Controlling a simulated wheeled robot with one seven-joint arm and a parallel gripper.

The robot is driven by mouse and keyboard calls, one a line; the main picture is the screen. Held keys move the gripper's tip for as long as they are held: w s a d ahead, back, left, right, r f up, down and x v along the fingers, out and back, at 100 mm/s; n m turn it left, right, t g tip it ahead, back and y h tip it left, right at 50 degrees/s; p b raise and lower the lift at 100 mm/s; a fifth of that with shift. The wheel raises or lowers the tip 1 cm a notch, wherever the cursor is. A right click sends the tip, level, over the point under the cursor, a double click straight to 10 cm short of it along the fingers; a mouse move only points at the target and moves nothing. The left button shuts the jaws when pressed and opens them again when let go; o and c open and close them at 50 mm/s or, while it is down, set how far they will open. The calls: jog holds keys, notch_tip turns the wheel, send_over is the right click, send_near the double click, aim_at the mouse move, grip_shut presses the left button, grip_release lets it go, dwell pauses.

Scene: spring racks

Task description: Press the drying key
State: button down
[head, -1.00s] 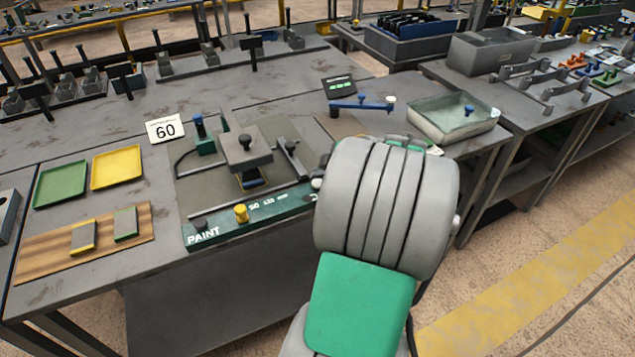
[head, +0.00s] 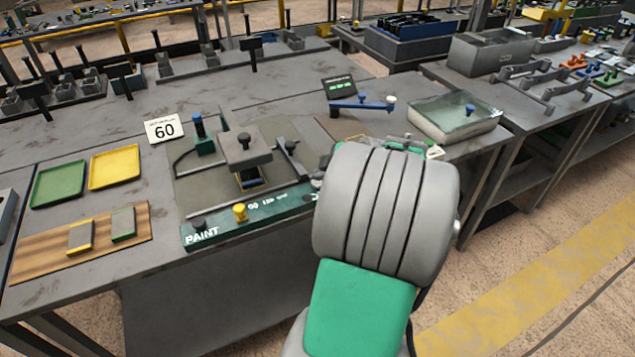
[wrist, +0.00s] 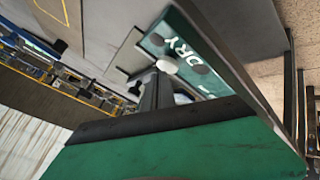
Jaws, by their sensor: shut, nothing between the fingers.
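In the wrist view a green panel (wrist: 215,84) carries the white word DRY. A pale round key (wrist: 167,66) sits beside the lettering, and dark round spots show on the panel. My gripper (wrist: 158,88) is shut and empty, its fingertips close to the pale key; I cannot tell whether they touch it. In the head view the long green control strip (head: 222,228) reads PAINT at its left end, with a black knob (head: 199,222) and a yellow knob (head: 240,212). My arm hides its right end and my gripper there.
Behind the strip stands a grey press-like fixture (head: 245,150). A blue lever (head: 362,105) and a glass-topped tank (head: 455,115) are farther back right. Green (head: 59,184) and yellow (head: 115,168) trays and a wooden board (head: 80,243) lie left.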

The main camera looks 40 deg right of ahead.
jog(key=shift+f+b, duration=0.65)
jog(key=shift+b, duration=0.05)
dwell(0.5)
jog(key=shift+r+p, duration=0.4)
jog(key=shift+r, duration=0.65)
jog(key=shift+r, duration=0.1)
jog(key=shift+r+p, duration=1.15)
jog(key=shift+r, duration=1.3)
